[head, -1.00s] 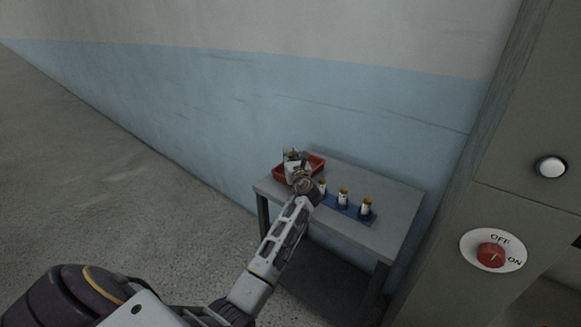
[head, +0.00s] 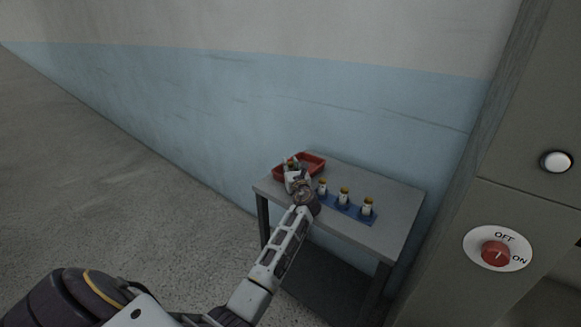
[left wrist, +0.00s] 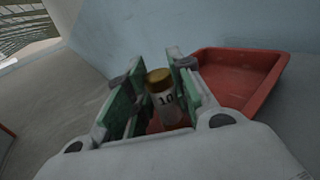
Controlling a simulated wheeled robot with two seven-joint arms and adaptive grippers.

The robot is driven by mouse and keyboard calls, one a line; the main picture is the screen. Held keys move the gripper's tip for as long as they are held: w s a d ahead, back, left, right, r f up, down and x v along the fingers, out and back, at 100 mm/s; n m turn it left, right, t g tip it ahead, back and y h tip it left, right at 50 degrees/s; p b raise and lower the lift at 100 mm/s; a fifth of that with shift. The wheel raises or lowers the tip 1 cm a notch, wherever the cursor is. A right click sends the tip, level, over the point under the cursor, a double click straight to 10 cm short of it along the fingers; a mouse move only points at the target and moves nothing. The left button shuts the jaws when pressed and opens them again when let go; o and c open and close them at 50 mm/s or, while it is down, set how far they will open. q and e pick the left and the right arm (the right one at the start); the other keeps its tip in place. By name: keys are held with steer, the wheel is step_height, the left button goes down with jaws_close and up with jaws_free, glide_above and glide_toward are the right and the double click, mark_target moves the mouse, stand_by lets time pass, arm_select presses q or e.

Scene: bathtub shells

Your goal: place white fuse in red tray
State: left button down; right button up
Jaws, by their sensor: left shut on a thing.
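The red tray (head: 312,163) sits at the back left of the grey table. It also shows in the left wrist view (left wrist: 245,68), on the right. My left gripper (head: 292,170) is at the tray's near left side. It is shut on a white fuse (left wrist: 165,98) with a brass-coloured cap and a dark number, standing roughly upright between the green-lined fingers. The fuse's lower end is hidden, so I cannot tell whether it touches anything. My right gripper is not in view.
The grey table (head: 390,200) stands against the blue and white wall. A grey cabinet with a red OFF/ON knob (head: 495,253) and a white button (head: 556,161) is close on the right. The floor at left is clear.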

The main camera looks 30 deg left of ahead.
arm_select(q)
steer(key=shift+f, duration=0.2)
steer(key=c, duration=1.3)
jaws_free()
steer(key=shift+o, duration=0.2)
steer(key=shift+d+r, duration=0.1)
steer(key=shift+r, duration=0.05)
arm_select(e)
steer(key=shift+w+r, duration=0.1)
arm_select(q)
steer(key=shift+s+d, duration=0.4)
steer(key=shift+s, duration=0.05)
steer(key=p+v, duration=0.1)
steer(key=v, duration=0.8)
steer(key=shift+s+d+p, duration=0.25)
steer(key=shift+p, duration=0.05)
steer(key=shift+s+d, duration=0.3)
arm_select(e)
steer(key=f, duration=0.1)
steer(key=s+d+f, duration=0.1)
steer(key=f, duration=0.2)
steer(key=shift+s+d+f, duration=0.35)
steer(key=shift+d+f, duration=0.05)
